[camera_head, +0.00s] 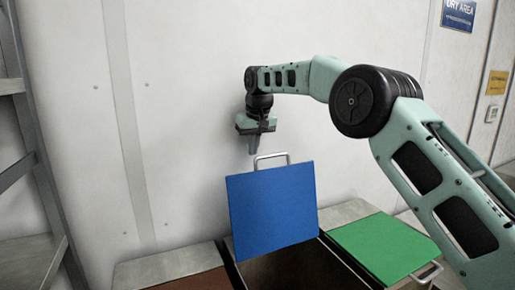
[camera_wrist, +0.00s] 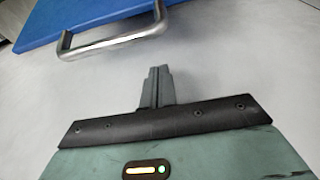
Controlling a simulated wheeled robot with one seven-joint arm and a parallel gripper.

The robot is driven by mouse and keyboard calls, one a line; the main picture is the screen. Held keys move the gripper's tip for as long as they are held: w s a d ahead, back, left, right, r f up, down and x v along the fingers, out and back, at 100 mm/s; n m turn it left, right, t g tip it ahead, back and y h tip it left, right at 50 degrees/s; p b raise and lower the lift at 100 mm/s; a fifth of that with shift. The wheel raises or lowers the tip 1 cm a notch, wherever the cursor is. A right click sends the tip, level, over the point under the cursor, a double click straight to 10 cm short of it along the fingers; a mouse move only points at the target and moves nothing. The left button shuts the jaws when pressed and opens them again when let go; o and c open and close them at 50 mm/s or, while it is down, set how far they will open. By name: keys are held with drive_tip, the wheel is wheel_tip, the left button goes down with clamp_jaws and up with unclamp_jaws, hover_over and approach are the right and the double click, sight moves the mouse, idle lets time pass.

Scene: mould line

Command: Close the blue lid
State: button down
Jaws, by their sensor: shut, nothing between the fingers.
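The blue lid (camera_head: 272,208) stands raised and open over a dark bin opening in the head view, with a metal handle (camera_head: 271,157) on its top edge. My gripper (camera_head: 253,148) points down just above and behind the lid's top edge, a little left of the handle. In the wrist view the blue lid (camera_wrist: 80,18) is at the upper left, with its handle (camera_wrist: 110,42) nearest my gripper (camera_wrist: 157,72). The fingers are shut together and empty, and a gap shows between them and the handle.
A green lid (camera_head: 383,246) lies flat to the right of the opening, with a handle at its front right. A brownish panel (camera_head: 195,281) lies to the left. A pale wall (camera_head: 190,120) stands behind, and a grey metal frame (camera_head: 30,170) stands at the far left.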

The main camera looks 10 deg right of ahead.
drive_tip(key=shift+s+d+r+p, duration=0.1)
drive_tip(key=shift+s+d+p, duration=0.05)
drive_tip(key=shift+s, duration=0.65)
drive_tip(key=shift+s+d+p, duration=0.15)
drive_tip(key=shift+s, duration=0.6)
drive_tip(key=shift+s+b, duration=0.1)
drive_tip(key=shift+b, duration=0.2)
